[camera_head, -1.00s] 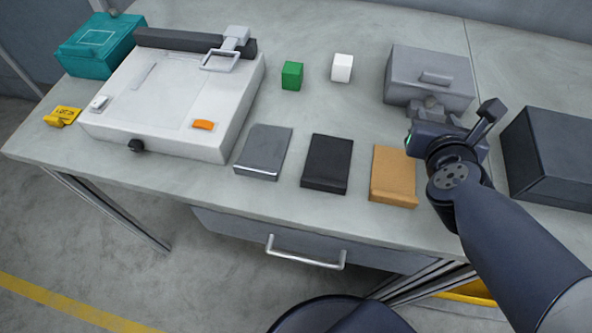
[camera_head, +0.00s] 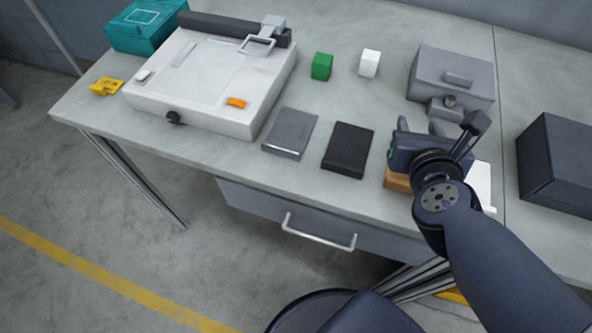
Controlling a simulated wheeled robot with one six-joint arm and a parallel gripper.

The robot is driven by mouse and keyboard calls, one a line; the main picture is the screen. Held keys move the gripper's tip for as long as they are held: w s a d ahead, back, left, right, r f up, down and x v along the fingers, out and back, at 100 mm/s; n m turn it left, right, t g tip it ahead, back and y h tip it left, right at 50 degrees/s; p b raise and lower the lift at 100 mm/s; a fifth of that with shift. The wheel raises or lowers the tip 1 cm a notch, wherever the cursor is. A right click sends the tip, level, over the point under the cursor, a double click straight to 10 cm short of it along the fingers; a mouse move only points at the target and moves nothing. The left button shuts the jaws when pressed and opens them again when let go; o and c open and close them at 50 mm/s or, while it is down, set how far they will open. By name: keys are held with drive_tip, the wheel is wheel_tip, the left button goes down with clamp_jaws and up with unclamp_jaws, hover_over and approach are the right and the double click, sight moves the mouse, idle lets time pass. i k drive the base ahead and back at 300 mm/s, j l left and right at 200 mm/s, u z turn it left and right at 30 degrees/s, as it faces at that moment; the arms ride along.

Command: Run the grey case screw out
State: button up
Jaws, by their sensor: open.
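The grey case (camera_head: 452,72) stands at the back right of the table, with a raised handle on its lid. A small block juts from its front and bears a round dark screw head (camera_head: 449,101). I cannot tell how far the screw is turned. My gripper (camera_head: 419,126) is open, with its two fingers apart and pointing toward the case. It is in front of the block, apart from it, and looks empty. My gripper and wrist partly cover an orange block (camera_head: 396,181).
A dark box (camera_head: 560,165) stands to the right. A white piece (camera_head: 480,187) shows beside my wrist. Black (camera_head: 347,150) and grey (camera_head: 290,132) slabs lie left, with green (camera_head: 322,66) and white (camera_head: 369,63) blocks behind. A white machine (camera_head: 205,95) fills the left.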

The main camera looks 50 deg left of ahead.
sight(450, 101)
drive_tip(key=l+u, duration=0.1)
drive_tip(key=u, duration=0.3)
drive_tip(key=l+u, duration=0.1)
drive_tip(key=u, duration=0.3)
drive_tip(key=l+u, duration=0.3)
drive_tip(key=l, duration=0.15)
drive_tip(key=l+u, duration=0.25)
drive_tip(key=l, duration=0.2)
